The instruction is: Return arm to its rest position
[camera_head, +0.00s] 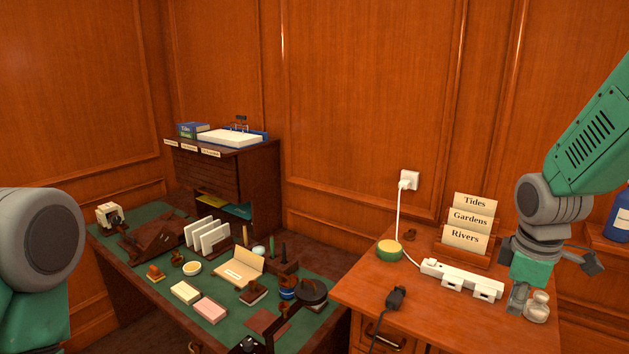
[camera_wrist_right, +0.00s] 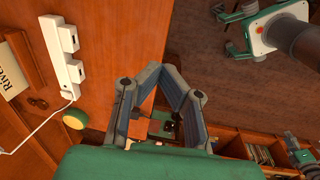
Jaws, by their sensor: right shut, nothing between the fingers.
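My right arm comes in from the upper right in the head view, over the right end of the wooden side desk (camera_head: 365,285). Its gripper (camera_head: 518,300) hangs downward beside the white power strip (camera_head: 462,277). In the right wrist view the two fingers of the gripper (camera_wrist_right: 155,72) meet at their tips, with nothing held between them. My left arm shows only as a grey joint and green link at the left edge of the head view; its gripper is out of frame.
A card holder (camera_head: 468,259), a green-yellow round item (camera_head: 389,250) and a black plug (camera_head: 396,298) are on the side desk. A cord runs to the wall outlet (camera_head: 409,180). A blue bottle (camera_head: 618,216) stands at the far right. The green-topped desk (camera_head: 128,220) is crowded with stationery.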

